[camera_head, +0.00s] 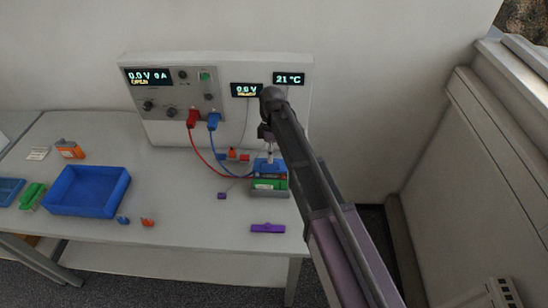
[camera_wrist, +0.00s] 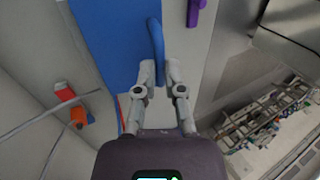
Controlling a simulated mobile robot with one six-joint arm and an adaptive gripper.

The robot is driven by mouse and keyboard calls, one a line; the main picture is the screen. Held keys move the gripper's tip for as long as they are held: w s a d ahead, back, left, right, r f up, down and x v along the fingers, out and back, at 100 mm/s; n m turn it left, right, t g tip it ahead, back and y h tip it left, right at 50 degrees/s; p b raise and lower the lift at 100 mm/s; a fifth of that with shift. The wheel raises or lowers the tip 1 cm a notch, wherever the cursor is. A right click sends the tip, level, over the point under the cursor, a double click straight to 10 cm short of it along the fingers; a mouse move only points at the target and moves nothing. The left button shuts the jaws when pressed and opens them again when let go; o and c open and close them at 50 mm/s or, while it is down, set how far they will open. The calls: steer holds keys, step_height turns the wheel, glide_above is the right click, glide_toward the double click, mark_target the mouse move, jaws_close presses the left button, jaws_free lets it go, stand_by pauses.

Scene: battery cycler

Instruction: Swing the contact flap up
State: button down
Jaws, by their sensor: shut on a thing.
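In the head view the blue contact flap (camera_head: 266,168) sits at the holder, just above a green battery (camera_head: 268,184). My gripper (camera_head: 269,155) is over it, partly hidden by my arm. In the wrist view the flap is a broad flat blue surface (camera_wrist: 108,40) with a curved blue handle (camera_wrist: 155,35) along its right side. The tips of my gripper (camera_wrist: 158,72) are closed around the near end of the handle. The flap's exact angle is hard to tell.
The cycler panel (camera_head: 160,110) stands behind, with red (camera_head: 193,118) and blue (camera_head: 213,121) plugs and cables running to the holder. A blue tray (camera_head: 88,205) is at left. A purple piece (camera_head: 268,229) lies in front. A small orange part (camera_head: 232,154) is behind.

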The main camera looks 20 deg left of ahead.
steer(key=c, duration=0.7)
jaws_free()
steer(key=c, duration=0.5)
steer(key=shift+w+d, duration=0.1)
steer(key=shift+d, duration=0.15)
jaws_close()
steer(key=w+d+f+m+t+y, duration=0.15)
steer(key=d+m, duration=0.35)
steer(key=d, duration=0.7)
steer(key=w+d+m+t, duration=0.1)
steer(key=w+d+m, duration=0.1)
steer(key=d+m, duration=0.65)
steer(key=s+d+m+t, duration=0.1)
steer(key=d+m, duration=0.3)
steer(key=d, duration=0.8)
steer(key=s+d+f+m+t, duration=0.1)
steer(key=s+d+m, duration=0.3)
steer(key=d, duration=0.9)
steer(key=shift+d+f+m+b, duration=0.2)
steer(key=shift+d+m+b, duration=0.1)
steer(key=shift+m+b, duration=0.2)
steer(key=shift+s+a, duration=0.1)
steer(key=shift+a, duration=0.1)
